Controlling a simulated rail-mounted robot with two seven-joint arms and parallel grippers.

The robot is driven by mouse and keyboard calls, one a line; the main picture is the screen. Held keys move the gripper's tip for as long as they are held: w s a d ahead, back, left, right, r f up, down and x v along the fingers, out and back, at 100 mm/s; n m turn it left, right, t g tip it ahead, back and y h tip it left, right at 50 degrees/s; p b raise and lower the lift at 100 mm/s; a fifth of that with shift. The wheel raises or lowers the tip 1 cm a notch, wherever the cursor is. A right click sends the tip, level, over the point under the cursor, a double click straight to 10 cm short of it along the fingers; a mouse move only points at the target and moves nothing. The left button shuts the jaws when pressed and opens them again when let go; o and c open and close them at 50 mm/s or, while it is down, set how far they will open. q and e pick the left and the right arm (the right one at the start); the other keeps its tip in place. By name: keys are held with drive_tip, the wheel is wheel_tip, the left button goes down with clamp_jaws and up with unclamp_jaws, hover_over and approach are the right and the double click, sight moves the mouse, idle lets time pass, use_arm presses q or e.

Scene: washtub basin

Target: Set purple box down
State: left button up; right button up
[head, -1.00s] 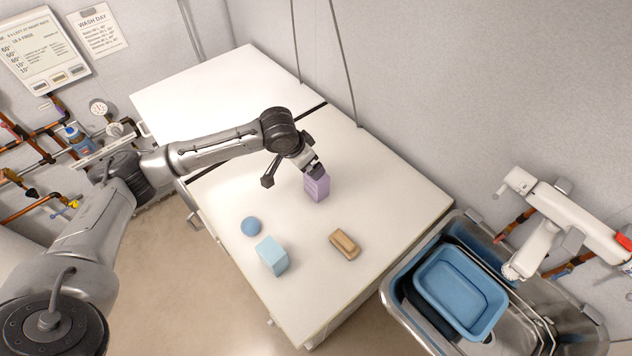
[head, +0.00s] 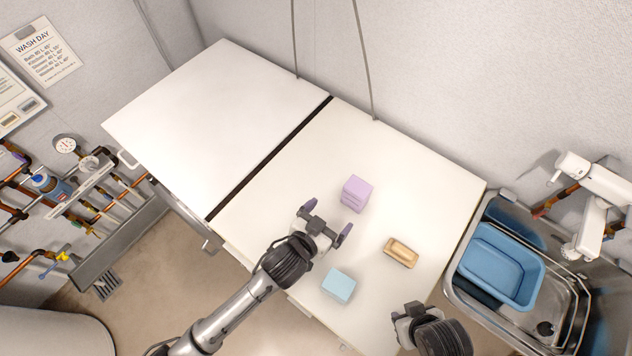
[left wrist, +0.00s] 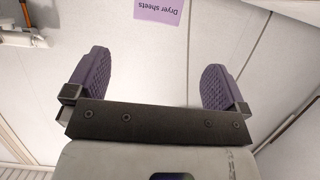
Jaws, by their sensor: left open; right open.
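The purple box (head: 357,194) stands on the white tabletop, in the middle part of the right-hand section. In the left wrist view its face (left wrist: 160,10), printed "Dryer sheets", shows at the top edge beyond the fingers. My left gripper (head: 327,219) is open and empty, its purple-padded fingers apart from the box, on the near side of it. The open fingers (left wrist: 158,75) also show in the left wrist view with nothing between them. My right gripper (head: 405,318) is at the bottom of the head view, near the table's front edge, with nothing visible in it.
A tan block (head: 401,252) lies right of the box, and a light blue block (head: 339,286) is nearer the front edge. A blue tub (head: 500,265) sits in the metal basin (head: 568,312) at right. The left tabletop section (head: 215,125) is clear.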

sight(356, 189)
use_arm(q)
drive_tip(key=x, duration=0.8)
drive_tip(key=shift+d+r, duration=0.3)
drive_tip(key=shift+d, duration=0.1)
drive_tip(key=shift+x, duration=2.75)
drive_tip(key=shift+c, duration=0.5)
drive_tip(key=shift+r, duration=0.1)
drive_tip(key=c, duration=1)
